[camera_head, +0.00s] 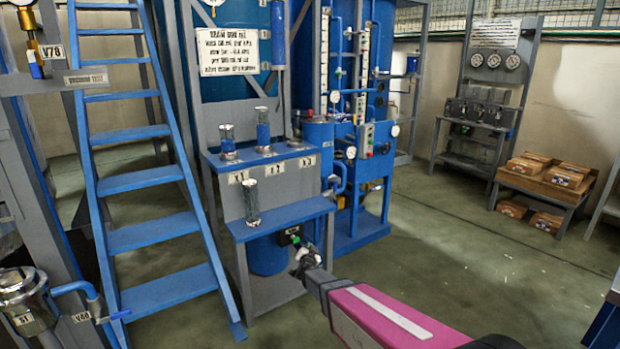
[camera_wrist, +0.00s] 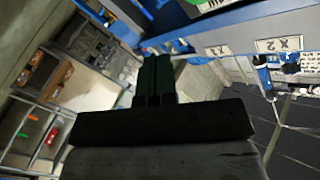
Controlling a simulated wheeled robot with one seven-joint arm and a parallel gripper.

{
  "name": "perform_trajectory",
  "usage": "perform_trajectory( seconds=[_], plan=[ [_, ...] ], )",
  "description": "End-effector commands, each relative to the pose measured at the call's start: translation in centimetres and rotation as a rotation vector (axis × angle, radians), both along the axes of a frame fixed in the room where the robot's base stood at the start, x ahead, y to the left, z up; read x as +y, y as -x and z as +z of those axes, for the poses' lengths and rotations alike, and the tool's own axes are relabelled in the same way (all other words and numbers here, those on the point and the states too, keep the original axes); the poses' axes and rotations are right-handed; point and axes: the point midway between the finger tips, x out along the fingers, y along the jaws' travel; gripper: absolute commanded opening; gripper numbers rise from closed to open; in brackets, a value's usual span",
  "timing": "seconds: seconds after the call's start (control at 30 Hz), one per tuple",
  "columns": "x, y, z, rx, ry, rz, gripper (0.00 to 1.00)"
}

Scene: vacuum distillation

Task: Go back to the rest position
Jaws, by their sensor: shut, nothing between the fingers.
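My gripper (camera_head: 297,240) is in front of the blue-topped stand, near the right end of its lower shelf, in the head view. In the wrist view my gripper (camera_wrist: 155,62) has its two dark fingers together, with nothing visible between them. My pink arm reaches in from the lower right. The stand's lower shelf (camera_head: 290,216) carries a metal-and-glass cylinder (camera_head: 251,203). I cannot tell from these views whether the fingertips touch the stand.
A blue stair ladder (camera_head: 150,235) stands at the left. Blue tanks and piping rise behind the stand. A gauge rack (camera_head: 492,62) and a low bench with brown boxes (camera_head: 565,178) are at the back right. The green floor (camera_head: 450,240) between is open.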

Motion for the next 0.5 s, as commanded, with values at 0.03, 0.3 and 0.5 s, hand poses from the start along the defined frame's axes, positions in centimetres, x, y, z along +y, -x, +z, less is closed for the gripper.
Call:
perform_trajectory(
  seconds=[0.03,0.3,0.5],
  plan=[
    [-0.8,0.9,0.8,0.048,0.018,0.036,0.00],
    [-4.3,5.4,1.6,0.388,0.145,0.243,0.00],
    [-8.2,11.1,2.0,0.673,0.245,0.355,0.00]
  ],
)
